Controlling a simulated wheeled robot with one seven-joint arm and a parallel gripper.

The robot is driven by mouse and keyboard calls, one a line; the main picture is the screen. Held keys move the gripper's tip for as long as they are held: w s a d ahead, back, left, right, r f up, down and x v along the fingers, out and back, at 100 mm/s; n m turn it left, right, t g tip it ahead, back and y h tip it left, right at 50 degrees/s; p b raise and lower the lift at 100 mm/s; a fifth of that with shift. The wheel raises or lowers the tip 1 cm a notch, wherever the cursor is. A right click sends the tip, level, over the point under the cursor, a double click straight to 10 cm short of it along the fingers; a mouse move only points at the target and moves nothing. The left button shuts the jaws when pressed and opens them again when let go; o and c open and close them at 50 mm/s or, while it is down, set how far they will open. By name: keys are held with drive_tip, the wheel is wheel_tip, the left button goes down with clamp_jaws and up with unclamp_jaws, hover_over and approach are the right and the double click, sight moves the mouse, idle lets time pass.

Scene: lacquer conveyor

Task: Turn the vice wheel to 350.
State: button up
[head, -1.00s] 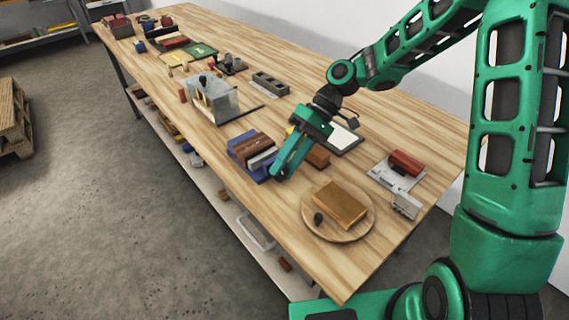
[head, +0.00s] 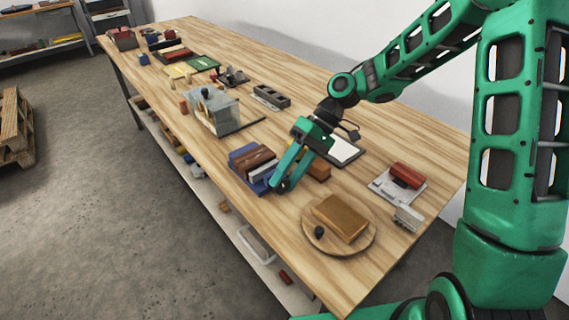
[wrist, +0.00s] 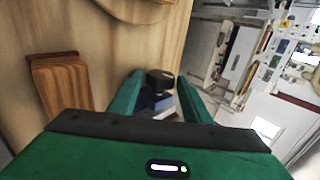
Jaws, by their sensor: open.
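A blue vice (head: 238,155) stands near the table's front edge with a brown block (head: 254,158) and a pale piece on it. My gripper (head: 280,184) is at its right end, pointing down toward the table, with its fingers apart. In the wrist view a dark round wheel (wrist: 160,80) lies between the two open fingertips (wrist: 161,95), with blue and grey parts behind it. I cannot tell whether the fingers touch it. In the head view my gripper hides the wheel, and no number or scale on it is readable.
A round board (head: 318,240) with a tan block and a small dark object lies to the right. A brown block (head: 319,170) and a white-topped pad (head: 343,151) lie behind my gripper. A grey-walled box (head: 224,117) stands to the left.

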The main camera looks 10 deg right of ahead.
drive_tip(key=shift+s, duration=0.1)
drive_tip(key=t+h, duration=0.2)
drive_tip(key=a+h, duration=0.1)
drive_tip(key=h, duration=0.1)
drive_tip(key=shift+s+r+t, duration=0.25)
drive_tip(key=shift+r+t, duration=0.05)
drive_tip(key=shift+t, duration=0.1)
drive_tip(key=h, duration=0.1)
drive_tip(key=t+h, duration=0.2)
drive_tip(key=shift+s+a+h, duration=0.25)
drive_tip(key=shift+a+h, duration=0.05)
drive_tip(key=shift+a, duration=0.05)
wheel_tip(320, 180, up, 11)
drive_tip(key=shift+w+d+f, duration=0.1)
drive_tip(key=shift+d, duration=0.05)
